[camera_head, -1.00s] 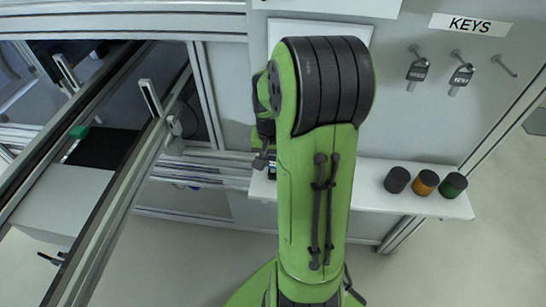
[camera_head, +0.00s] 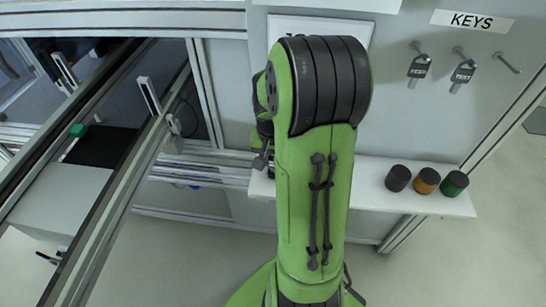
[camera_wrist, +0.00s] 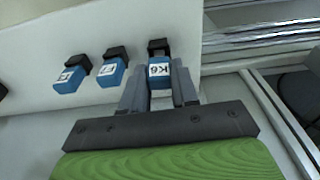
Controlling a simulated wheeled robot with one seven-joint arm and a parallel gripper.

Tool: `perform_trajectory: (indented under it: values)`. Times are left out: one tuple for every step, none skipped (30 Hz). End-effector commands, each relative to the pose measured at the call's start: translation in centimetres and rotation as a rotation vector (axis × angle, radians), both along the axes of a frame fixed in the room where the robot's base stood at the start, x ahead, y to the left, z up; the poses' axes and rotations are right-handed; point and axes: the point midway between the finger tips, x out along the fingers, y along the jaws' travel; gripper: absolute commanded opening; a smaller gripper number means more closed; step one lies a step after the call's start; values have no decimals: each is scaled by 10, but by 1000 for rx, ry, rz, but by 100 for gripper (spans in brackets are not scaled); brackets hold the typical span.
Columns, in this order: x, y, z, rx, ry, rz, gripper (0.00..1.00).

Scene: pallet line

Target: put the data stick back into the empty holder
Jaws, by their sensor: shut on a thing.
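My gripper (camera_wrist: 158,82) is shut on a blue data stick (camera_wrist: 159,68) with a white label reading something like "K6" in the wrist view. A black piece sits at the stick's upper end, against the white surface; I cannot tell whether it is a holder or how deep the stick sits in it. Two similar blue sticks, a middle stick (camera_wrist: 112,74) and a left stick (camera_wrist: 69,82), stand in a row to its left, each with a black piece at its upper end. No clearly empty holder shows.
The white shelf (camera_head: 372,193) carries a black jar (camera_head: 398,178), an orange jar (camera_head: 426,182) and a green jar (camera_head: 454,184). Above it, tagged keys (camera_head: 419,66) hang on the wall below a KEYS sign (camera_head: 472,22). A conveyor rail (camera_head: 125,185) runs along the left.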

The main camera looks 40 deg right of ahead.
Motion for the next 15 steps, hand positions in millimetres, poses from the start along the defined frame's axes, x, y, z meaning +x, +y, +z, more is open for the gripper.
perform_trajectory:
  values:
    - [0,0,0,0,0,0,0]
    - [0,0,0,0,0,0,0]
    - [0,0,0,0,0,0,0]
    - [0,0,0,0,0,0,0]
    - [0,0,0,0,0,0,0]
    - [0,0,0,0,0,0,0]
    - [0,0,0,0,0,0,0]
    - [0,0,0,0,0,0,0]
    - [0,0,0,0,0,0,0]
    - [0,0,0,0,0,0,0]
    - [0,0,-1,0,0,0,0]
    - [0,0,-1,0,0,0,0]
    - [0,0,-2,0,0,0,0]
    - [0,0,-3,0,0,0,0]
    - [0,0,-3,0,0,0,0]
